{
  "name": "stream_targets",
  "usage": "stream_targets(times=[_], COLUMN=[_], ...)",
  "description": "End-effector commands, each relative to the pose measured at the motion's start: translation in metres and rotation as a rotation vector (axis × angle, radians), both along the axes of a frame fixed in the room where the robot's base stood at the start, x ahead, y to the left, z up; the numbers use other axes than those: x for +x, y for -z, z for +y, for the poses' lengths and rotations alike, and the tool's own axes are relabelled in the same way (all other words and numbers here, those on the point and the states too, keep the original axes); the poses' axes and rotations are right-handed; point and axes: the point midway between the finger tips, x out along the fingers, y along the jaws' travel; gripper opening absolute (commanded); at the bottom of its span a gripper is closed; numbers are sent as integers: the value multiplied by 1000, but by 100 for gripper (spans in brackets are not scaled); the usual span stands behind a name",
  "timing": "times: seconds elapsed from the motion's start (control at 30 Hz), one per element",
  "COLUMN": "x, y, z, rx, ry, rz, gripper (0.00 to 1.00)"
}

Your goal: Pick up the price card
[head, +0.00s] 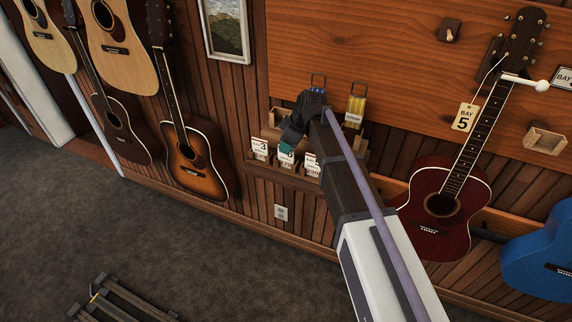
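Several small white price cards stand in a wooden rack (262,168) low on the wall. The left card (260,148) reads "3" at its top. A middle card (286,161) is partly covered by my gripper, and a right card (312,164) is partly beside my arm. My gripper (286,149) points down at the middle card, with its teal tip over the card's top. Whether it touches the card, and whether its fingers are open or shut, cannot be told at this size.
Hooks with yellow packets (355,110) are above the rack. Guitars hang at the left, and a blue one (540,250) is at the lower right. A slatted wooden stand (120,303) is on the floor.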

Motion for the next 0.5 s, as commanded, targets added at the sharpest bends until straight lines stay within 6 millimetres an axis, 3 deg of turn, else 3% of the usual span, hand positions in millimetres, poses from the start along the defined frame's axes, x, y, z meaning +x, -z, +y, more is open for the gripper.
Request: stream_targets(times=[0.07, 0.3, 0.5], x=[1, 9, 10], y=[4, 49, 46], z=[1, 12, 15], rx=[0, 0, -1], ry=[0, -1, 0], rz=[0, 0, 0], gripper=[38, 38, 38])
